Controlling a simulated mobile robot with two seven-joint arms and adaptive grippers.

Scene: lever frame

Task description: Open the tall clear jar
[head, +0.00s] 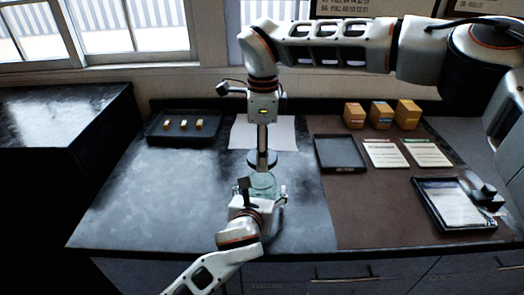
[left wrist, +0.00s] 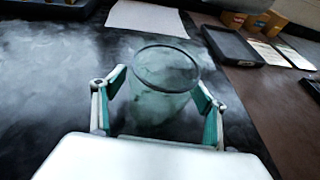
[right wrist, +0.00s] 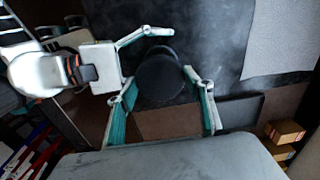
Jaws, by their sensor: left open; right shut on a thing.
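The tall clear jar (head: 262,183) stands upright on the dark worktop, greenish and see-through. In the left wrist view the jar (left wrist: 163,95) shows a dark rim and an uncovered mouth. My left gripper (head: 264,193) is open, with a finger on either side of the jar (left wrist: 160,82). My right gripper (head: 262,148) points down from above and is shut on a round dark lid (head: 262,160). The lid is above the jar, apart from it. In the right wrist view the lid (right wrist: 162,80) sits between the fingers and hides the jar's mouth.
A white sheet (head: 250,134) lies behind the jar. A dark tray with small blocks (head: 155,135) is at back left. An empty tray (head: 341,167), cards (head: 386,153), boxes (head: 381,114) and another tray (head: 428,215) are at right. The worktop left of the jar is clear.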

